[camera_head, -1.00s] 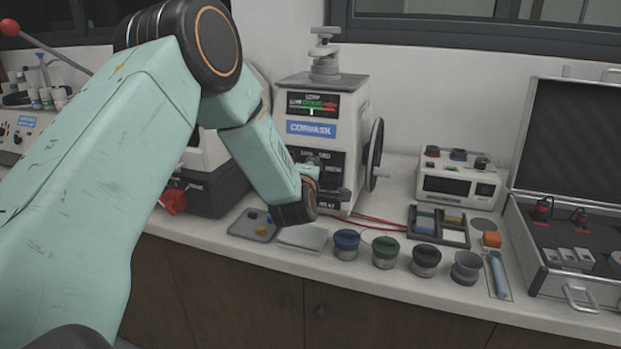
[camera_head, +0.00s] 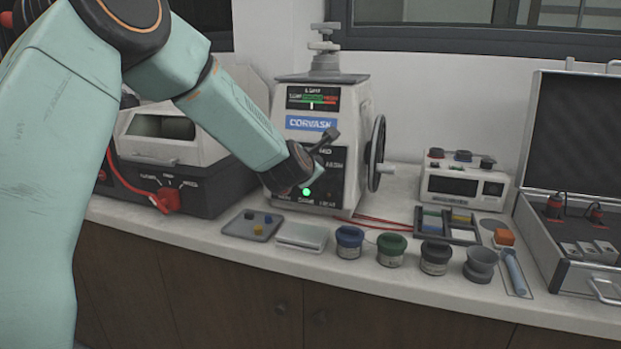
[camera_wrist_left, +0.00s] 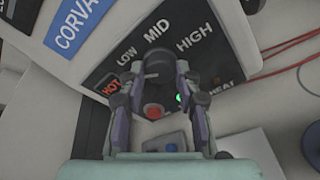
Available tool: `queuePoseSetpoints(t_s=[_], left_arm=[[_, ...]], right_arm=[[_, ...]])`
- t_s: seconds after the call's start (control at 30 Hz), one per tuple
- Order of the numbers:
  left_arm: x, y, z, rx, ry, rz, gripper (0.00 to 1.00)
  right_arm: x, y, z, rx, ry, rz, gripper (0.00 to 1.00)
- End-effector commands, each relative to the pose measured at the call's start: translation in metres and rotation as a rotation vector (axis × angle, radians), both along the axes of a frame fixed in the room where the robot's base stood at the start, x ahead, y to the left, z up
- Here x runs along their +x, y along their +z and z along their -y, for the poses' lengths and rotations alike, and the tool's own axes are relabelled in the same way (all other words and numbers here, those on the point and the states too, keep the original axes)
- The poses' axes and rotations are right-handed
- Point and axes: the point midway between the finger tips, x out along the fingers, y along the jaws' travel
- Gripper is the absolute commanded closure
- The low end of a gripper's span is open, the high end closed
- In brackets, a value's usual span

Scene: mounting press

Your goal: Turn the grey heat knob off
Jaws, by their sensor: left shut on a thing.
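The grey heat knob (camera_wrist_left: 158,66) is dark and round on the black panel (camera_wrist_left: 110,55) of the press, below the LOW, MID and HIGH labels in the wrist view. My left gripper (camera_wrist_left: 156,76) is shut on it, one finger on either side. The knob's pointer is hard to make out. In the head view the wrist and fingers are in front of the panel and mostly hide the knob. The press (camera_head: 348,103) stands on the counter. A green light (camera_head: 306,191) glows on its panel. My right gripper is in neither view.
A handwheel (camera_head: 377,152) stands at the press's right side. Jars, including a blue one (camera_head: 349,241), line the front counter. An open case (camera_head: 573,130) stands at the right.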

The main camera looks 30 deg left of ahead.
Motion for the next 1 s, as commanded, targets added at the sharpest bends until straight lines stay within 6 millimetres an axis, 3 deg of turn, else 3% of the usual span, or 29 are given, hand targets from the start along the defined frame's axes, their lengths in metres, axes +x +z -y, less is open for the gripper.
queuePoseSetpoints(t_s=[0.1, 0.4, 0.7, 1.0], left_arm=[[0.001, -0.001, 0.0, -0.099, 0.016, 0.032, 0.98], [0.001, 0.002, -0.002, -0.316, 0.058, 0.086, 0.98], [0.001, 0.004, -0.003, -0.439, 0.082, 0.117, 0.98], [0.001, 0.006, -0.003, -0.476, 0.09, 0.126, 0.98]], right_arm=[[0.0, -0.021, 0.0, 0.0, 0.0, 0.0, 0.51], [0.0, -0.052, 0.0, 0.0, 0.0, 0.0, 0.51], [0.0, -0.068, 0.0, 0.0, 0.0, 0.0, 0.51], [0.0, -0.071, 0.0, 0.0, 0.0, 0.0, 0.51]])
